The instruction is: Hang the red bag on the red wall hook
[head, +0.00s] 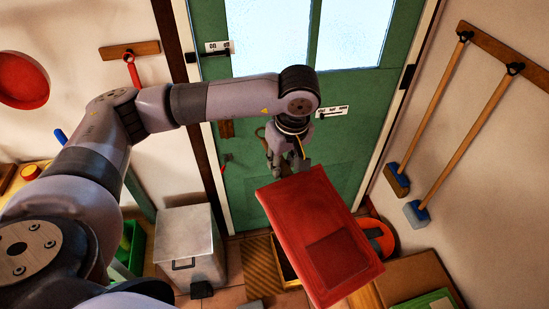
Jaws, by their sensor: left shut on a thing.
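The red bag (315,232) hangs tilted below my left gripper (287,168), in front of the green door. It looks flat and rectangular, with a darker pocket patch near its lower end. My left gripper is shut on the upper part of the bag; the exact grip is partly hidden by the fingers. The red wall hook (132,72) sticks out from a short wooden board on the left wall, left of the door frame. The bag is well to the right of the hook and lower in the picture. My right gripper is not in view.
My left arm crosses the picture below and right of the hook. A red round thing (22,80) is on the left wall. A metal bin (187,233) stands by the door (250,100). Two long-handled brushes (432,125) hang on the right wall.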

